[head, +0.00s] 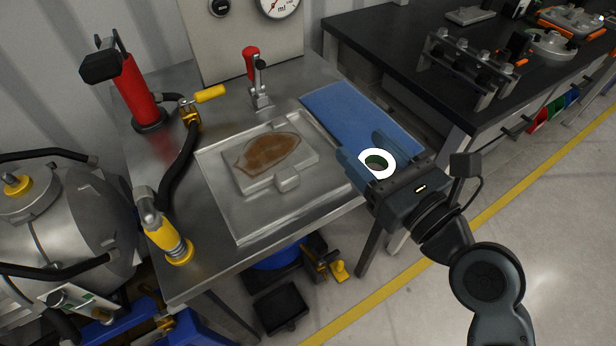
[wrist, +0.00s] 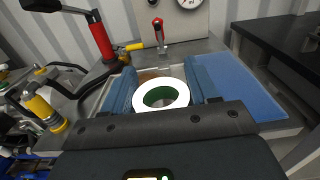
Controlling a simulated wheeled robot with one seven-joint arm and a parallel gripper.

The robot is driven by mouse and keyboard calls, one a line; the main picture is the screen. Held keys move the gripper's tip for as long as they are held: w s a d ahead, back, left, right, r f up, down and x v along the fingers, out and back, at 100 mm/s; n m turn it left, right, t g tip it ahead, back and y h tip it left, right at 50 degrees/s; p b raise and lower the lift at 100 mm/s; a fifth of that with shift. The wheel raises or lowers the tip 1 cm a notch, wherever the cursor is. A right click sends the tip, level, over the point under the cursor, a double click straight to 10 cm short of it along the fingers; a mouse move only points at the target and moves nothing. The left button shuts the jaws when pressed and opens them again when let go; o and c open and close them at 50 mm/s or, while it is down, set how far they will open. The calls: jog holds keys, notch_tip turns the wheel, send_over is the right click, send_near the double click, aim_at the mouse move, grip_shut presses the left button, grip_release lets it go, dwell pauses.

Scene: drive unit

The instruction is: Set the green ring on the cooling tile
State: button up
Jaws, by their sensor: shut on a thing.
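The green ring (head: 381,175) shows a bright white rim and a green inside. It sits between the two blue fingers of my gripper (head: 364,150), which is shut on it. In the wrist view the ring (wrist: 160,107) lies between the fingers of my gripper (wrist: 163,88), its opening facing the camera. It is held up near the right edge of the metal table. A pale slab (head: 240,185) with a brown patch lies in a shallow metal tray (head: 222,208), left of my gripper. I cannot tell for sure whether this slab is the cooling tile.
A flat blue mat (head: 350,110) lies behind my gripper. A red-handled clamp (head: 252,75), a red cylinder tool (head: 132,95) and a yellow-based fitting (head: 172,240) stand around the tray. A black bench (head: 400,50) with metal parts is at the right.

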jog(key=w+a+f, duration=0.1)
jog(key=a, duration=0.2)
jog(key=w+a+f, duration=0.1)
jog(key=a+f, duration=0.1)
jog(key=w+a+f, duration=0.1)
jog(key=a+f, duration=0.1)
jog(key=a, duration=0.1)
jog(key=shift+w+a+f, duration=0.1)
jog(key=shift+a+f, duration=0.15)
jog(key=shift+a, duration=0.1)
notch_tip(320, 180, down, 4)
jog(key=shift+f+b, duration=0.1)
jog(key=shift+b, duration=0.95)
jog(key=o, duration=0.9)
jog(key=shift+f, duration=0.1)
jog(key=o, duration=0.5)
